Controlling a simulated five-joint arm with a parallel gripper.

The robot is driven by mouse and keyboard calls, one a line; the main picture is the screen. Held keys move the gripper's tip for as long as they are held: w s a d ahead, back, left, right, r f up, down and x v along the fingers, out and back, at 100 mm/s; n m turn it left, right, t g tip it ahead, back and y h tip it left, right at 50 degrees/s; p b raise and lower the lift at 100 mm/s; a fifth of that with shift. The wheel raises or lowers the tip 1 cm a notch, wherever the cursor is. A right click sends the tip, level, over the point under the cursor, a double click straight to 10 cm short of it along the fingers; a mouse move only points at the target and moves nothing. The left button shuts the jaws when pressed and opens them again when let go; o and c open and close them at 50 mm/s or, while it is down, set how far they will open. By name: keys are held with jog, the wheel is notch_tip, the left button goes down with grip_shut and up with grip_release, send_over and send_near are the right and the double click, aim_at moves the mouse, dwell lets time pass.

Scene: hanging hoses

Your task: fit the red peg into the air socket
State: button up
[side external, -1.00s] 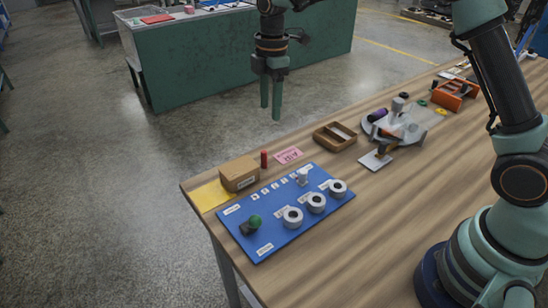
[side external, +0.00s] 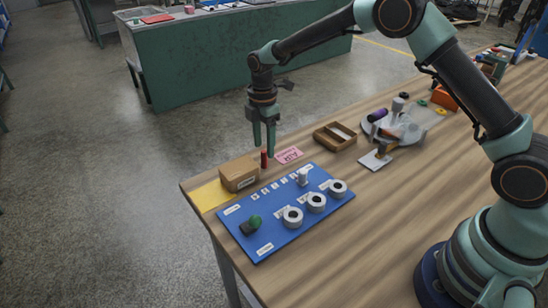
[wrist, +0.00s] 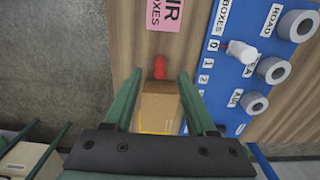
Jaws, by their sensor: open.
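The red peg (side external: 264,159) stands upright on the wooden table between a cardboard box and a pink card. It also shows in the wrist view (wrist: 160,67), just beyond and between my fingertips. My gripper (side external: 262,151) is open and empty, pointing down close above the peg. In the wrist view my gripper (wrist: 160,74) has its fingers wide apart. A blue board (side external: 262,238) carries three round pale sockets: left (side external: 293,217), middle (side external: 316,203) and right (side external: 338,188). The right one is labelled ROAD in the wrist view.
The cardboard box (side external: 239,174) stands close left of the peg. The pink card (side external: 289,155), reading AIR BOXES, lies to its right. The board has a white knob (side external: 302,177) and a green knob (side external: 255,221). A wooden tray (side external: 335,137) stands farther right.

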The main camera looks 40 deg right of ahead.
aim_at(264, 151)
notch_tip(264, 151, down, 3)
jog(key=shift+f, duration=0.15)
grip_shut()
